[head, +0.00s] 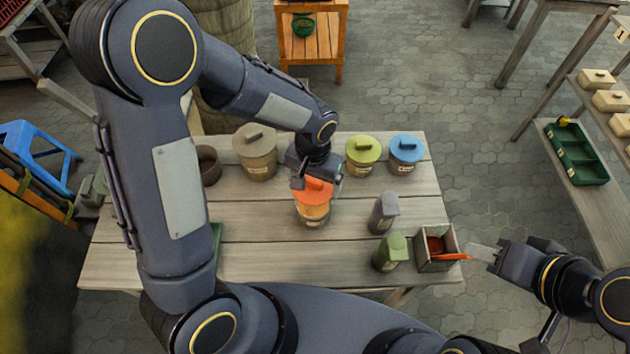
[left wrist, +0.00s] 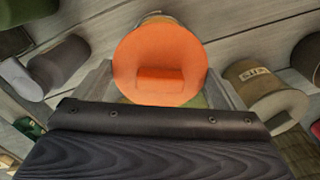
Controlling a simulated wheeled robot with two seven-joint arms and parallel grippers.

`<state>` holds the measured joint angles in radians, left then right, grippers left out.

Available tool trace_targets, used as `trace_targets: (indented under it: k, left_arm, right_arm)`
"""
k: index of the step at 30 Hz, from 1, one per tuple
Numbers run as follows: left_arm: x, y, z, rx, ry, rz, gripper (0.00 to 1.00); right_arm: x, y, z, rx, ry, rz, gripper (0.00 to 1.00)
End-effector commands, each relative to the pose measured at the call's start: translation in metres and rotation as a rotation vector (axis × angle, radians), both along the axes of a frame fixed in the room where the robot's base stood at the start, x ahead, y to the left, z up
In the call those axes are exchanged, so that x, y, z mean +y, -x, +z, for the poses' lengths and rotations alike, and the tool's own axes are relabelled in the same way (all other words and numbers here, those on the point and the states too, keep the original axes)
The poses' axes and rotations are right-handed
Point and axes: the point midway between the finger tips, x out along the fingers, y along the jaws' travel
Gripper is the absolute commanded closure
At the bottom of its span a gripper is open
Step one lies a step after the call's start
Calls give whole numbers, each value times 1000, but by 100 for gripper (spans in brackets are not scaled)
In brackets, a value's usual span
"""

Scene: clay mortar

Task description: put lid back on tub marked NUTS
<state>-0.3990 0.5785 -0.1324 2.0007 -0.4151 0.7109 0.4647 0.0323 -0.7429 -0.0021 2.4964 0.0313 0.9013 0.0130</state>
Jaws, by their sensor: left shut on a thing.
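The orange lid (head: 316,189) with its bar handle is in my left gripper (head: 318,178), over the tub (head: 313,214) at the middle of the table. In the left wrist view the orange lid (left wrist: 160,52) fills the space ahead of the jaws. The lid is on or just above the tub's top; I cannot tell if it is seated. The tub's pale label is too small to read.
A beige-lidded tub (head: 257,160), a green-lidded tub (head: 362,157) and a blue-lidded tub (head: 405,154) stand at the back. A grey bottle (head: 383,213), green bottle (head: 390,252) and small box (head: 437,262) stand at the right.

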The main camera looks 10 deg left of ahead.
Motion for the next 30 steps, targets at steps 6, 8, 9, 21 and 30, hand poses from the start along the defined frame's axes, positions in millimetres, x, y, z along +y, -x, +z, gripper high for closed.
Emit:
trace_targets:
  k: [6,8,9,21,30]
  left_arm:
    - [0,0,-22,1,0,1,30]
    - [0,0,-29,2,0,1,30]
    - [0,0,-33,2,0,1,30]
    - [0,0,-58,1,0,2,30]
    - [0,0,-57,1,0,2,30]
  right_arm:
    - [0,0,-16,0,0,0,64]
    - [0,0,-20,0,0,0,64]
    - [0,0,-23,0,0,0,64]
    - [0,0,-45,0,0,0,64]
    - [0,0,-44,0,0,0,64]
